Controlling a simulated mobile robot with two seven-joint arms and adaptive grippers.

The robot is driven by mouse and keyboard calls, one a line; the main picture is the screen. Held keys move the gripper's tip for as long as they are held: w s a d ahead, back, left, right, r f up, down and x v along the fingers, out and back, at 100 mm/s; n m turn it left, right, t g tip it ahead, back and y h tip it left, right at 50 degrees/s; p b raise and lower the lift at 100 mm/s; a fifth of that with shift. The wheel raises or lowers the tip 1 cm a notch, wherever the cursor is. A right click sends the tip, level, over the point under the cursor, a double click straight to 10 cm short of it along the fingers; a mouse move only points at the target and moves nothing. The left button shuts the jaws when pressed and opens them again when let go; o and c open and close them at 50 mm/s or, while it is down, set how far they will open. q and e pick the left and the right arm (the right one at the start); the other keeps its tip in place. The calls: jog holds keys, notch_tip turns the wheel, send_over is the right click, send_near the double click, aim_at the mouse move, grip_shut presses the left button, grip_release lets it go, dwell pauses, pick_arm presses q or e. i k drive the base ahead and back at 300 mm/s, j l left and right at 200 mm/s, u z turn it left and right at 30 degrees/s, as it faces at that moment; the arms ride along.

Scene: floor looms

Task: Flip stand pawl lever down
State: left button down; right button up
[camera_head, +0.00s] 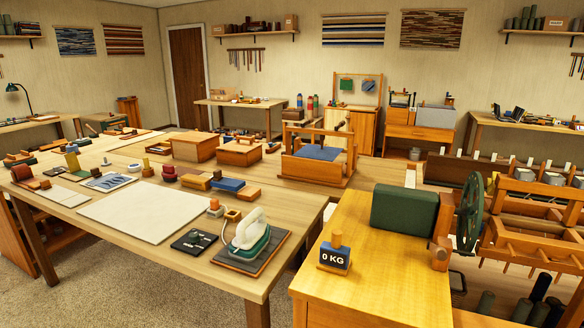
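I cannot clearly pick out a pawl lever. A dark green spoked wheel (469,212) stands upright at the right, beside a small orange-brown wooden block (442,246) at the edge of a yellow wooden bench (372,285). Small parts around this block are too small to tell apart. A green box-shaped block (404,209) sits on the bench to the left of the wheel. A dark block marked "0 KG" (335,258) with a wooden knob stands near the bench's left side. Neither of my grippers is in view.
A long work table (85,190) on the left holds an iron (251,231), a pale sheet (152,214), wooden boxes and several small blocks. A wooden rack frame (525,215) stands right of the wheel. The bench's front is bare. Carpet (120,290) is open at front left.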

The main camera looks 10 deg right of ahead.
aim_at(440, 254)
jog(key=z, duration=1.8)
jog(key=j+u, duration=0.1)
jog(key=j, duration=0.3)
jog(key=k+j, duration=0.15)
jog(key=j, duration=0.25)
jog(key=i+l+u, duration=0.3)
jog(key=j, duration=0.1)
